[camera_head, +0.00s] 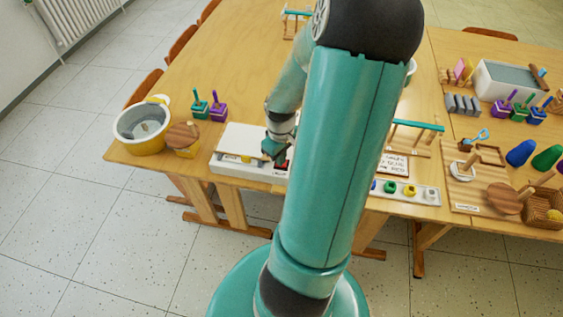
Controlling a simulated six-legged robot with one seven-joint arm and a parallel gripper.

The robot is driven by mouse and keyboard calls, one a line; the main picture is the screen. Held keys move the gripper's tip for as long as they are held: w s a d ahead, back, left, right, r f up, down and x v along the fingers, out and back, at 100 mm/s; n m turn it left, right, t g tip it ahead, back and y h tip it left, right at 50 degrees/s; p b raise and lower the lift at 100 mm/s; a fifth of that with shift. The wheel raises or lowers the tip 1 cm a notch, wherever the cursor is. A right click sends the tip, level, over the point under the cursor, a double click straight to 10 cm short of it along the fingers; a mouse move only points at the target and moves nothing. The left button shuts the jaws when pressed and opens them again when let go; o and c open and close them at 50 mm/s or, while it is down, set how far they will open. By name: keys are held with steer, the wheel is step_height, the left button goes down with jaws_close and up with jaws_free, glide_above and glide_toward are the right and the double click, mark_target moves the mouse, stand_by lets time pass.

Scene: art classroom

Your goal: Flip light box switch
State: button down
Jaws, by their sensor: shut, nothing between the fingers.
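The light box (236,137) is a low white box near the front edge of the wooden table, left of my teal arm. A small red switch (282,165) on a dark base shows at its front right. My gripper (274,153) is shut and empty, just above and slightly left of the switch. Whether its fingertips touch the switch is too small to tell. The right end of the box is hidden behind my arm.
Purple and green stamps (218,107) stand behind. A paint strip (411,191) and a basket (543,207) lie right of my arm.

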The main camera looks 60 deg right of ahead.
steer(key=shift+f, duration=0.4)
steer(key=shift+r, duration=3.55)
steer(key=shift+w, duration=0.1)
steer(key=w+a+r+t+h, duration=0.1)
steer(key=w+a+r, duration=0.2)
steer(key=a+r, duration=0.45)
steer(key=w+a+r+t+h, duration=0.1)
steer(key=w+a+r+h, duration=0.15)
steer(key=a+r, duration=0.5)
steer(key=s+a+r+t+y, duration=0.1)
steer(key=s+a+r, duration=0.1)
steer(key=a, duration=0.5)
steer(key=s+a+r+n+t+y, duration=0.1)
steer(key=a+r+t+y, duration=0.1)
steer(key=a, duration=0.6)
steer(key=shift+s+a+r+t, duration=0.2)
steer(key=shift+s+r+t, duration=0.15)
steer(key=shift+r, duration=0.55)
